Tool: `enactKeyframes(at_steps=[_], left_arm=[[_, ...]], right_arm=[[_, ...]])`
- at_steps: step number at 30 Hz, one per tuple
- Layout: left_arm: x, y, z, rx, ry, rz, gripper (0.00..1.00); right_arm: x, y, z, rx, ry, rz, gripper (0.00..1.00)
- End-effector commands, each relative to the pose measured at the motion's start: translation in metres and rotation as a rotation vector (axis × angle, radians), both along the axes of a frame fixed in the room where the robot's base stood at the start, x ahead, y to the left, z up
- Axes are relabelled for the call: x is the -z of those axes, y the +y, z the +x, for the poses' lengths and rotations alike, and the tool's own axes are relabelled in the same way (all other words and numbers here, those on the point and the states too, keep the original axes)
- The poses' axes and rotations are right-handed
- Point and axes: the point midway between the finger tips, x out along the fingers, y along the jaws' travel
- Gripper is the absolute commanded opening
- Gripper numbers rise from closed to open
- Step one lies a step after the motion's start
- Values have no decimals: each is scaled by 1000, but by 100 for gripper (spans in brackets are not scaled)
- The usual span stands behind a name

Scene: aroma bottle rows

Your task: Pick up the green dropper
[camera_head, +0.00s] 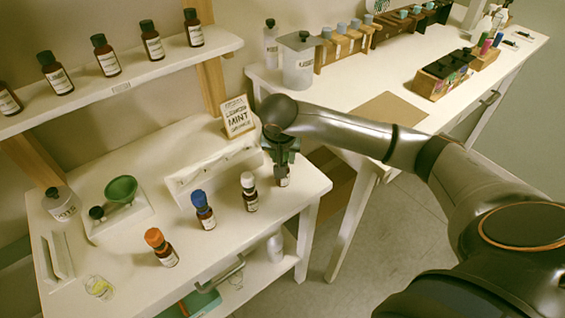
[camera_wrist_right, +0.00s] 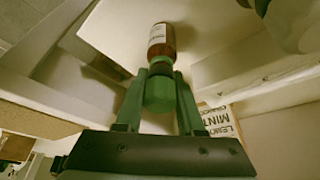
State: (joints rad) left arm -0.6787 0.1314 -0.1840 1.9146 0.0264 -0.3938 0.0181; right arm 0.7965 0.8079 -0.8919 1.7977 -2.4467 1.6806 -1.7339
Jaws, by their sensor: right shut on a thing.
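My right gripper (camera_head: 282,158) reaches down over the right end of the small white table. It is shut on the green dropper (camera_wrist_right: 158,92), whose green top sits between the two fingers in the wrist view. Below that top is a brown bottle with a white label (camera_wrist_right: 158,40), which also shows under the gripper in the head view (camera_head: 283,178). The bottle appears to stand on the table. In the head view the gripper hides the green top. My left gripper is not in view.
Bottles with white (camera_head: 249,191), blue (camera_head: 203,210) and orange (camera_head: 161,247) tops stand in a row left of the gripper. A mint sign (camera_head: 238,117) and a white tray (camera_head: 184,189) are behind. A green funnel (camera_head: 121,190) is at left.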

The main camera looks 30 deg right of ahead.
Motion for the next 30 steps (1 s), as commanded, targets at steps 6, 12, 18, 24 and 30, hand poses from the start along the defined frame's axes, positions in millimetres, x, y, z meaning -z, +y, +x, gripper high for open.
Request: enactKeyframes(at_steps=[6,12,18,24,30], left_arm=[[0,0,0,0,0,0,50],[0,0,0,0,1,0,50],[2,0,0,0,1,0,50],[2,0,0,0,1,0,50],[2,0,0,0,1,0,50]], right_arm=[[0,0,0,0,-1,-1,24],[-12,0,1,0,-4,1,24],[-51,0,1,0,-7,0,24],[-86,0,1,1,-4,0,24],[-100,0,0,1,0,0,24]])
